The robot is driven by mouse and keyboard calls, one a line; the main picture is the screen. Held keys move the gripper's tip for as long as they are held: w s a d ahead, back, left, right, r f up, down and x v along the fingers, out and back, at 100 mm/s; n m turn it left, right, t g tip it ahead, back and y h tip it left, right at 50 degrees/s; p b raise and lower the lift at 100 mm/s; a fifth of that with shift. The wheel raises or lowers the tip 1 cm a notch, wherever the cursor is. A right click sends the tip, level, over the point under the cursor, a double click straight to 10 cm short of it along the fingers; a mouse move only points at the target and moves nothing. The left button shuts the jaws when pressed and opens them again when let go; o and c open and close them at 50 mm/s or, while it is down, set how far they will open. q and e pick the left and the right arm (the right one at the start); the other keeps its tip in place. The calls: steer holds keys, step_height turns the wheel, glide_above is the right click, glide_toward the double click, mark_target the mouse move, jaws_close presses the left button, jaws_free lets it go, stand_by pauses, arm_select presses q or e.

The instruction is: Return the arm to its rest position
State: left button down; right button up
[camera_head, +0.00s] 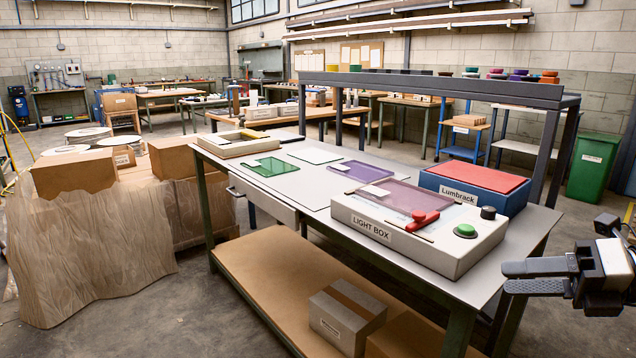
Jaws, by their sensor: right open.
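My right gripper (512,278) comes in from the right edge, beside the right end of the workbench (330,215). Its two dark fingers point left, and the jaws are open with nothing between them. It looks apart from the bench, though the exact gap is hard to judge. The light box (365,228) sits on the bench near its right end, with a red-handled tool (421,221), a green button (465,231) and a black knob (488,213) on top. My left gripper is not in view.
A blue Lumbrack box (475,194) with a red top stands behind the light box. A dark frame (430,84) rises over the bench's back. Green (272,167) and purple sheets lie on the bench. Cartons (345,315) sit on the lower shelf. Floor lies open to the right.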

step_height(320, 180, down, 15)
steer(key=s+a+m+t+h+p, duration=0.25)
steer(key=m+t+h, duration=0.45)
steer(key=m, duration=1.4)
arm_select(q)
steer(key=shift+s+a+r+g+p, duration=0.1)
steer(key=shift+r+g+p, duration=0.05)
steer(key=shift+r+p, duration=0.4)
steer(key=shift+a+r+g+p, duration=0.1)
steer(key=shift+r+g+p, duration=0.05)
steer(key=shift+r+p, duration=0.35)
arm_select(e)
steer(key=s+a+f+m+g+h, duration=0.2)
steer(key=s+a+f+m+g, duration=0.1)
steer(key=s+a+f+m, duration=0.7)
steer(key=a+f+m, duration=0.1)
steer(key=a+m, duration=0.2)
steer(key=m, duration=0.1)
steer(key=shift+s+a+g, duration=0.25)
steer(key=shift+g, duration=0.05)
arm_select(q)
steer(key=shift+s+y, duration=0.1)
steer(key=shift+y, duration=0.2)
